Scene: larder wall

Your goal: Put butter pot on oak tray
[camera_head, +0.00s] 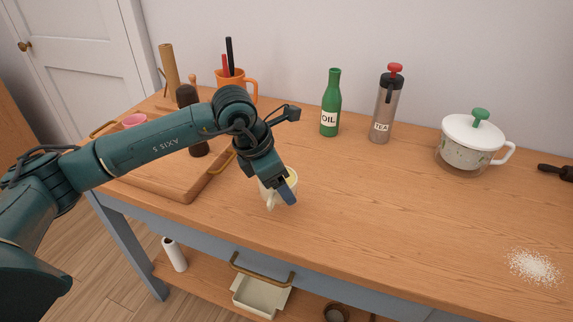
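A small cream pot (265,188), which I take to be the butter pot, is at the front middle of the wooden counter. The wooden tray with brass handles (178,187) lies to its left, partly covered by my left arm. My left gripper (287,190) points down at the pot, with a blue-grey fingertip at its right side. The wrist and fingers hide part of the pot, and the other finger is not clear. I cannot tell whether the gripper is closed on it. My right gripper is not in view.
A dark pepper mill (188,97) and pink bowl (135,121) are by the tray. Behind stand an orange mug (236,86), green oil bottle (331,105) and tea flask (386,108). A lidded white pot (468,143) and spilled white grains (534,267) are right. The right-centre counter is clear.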

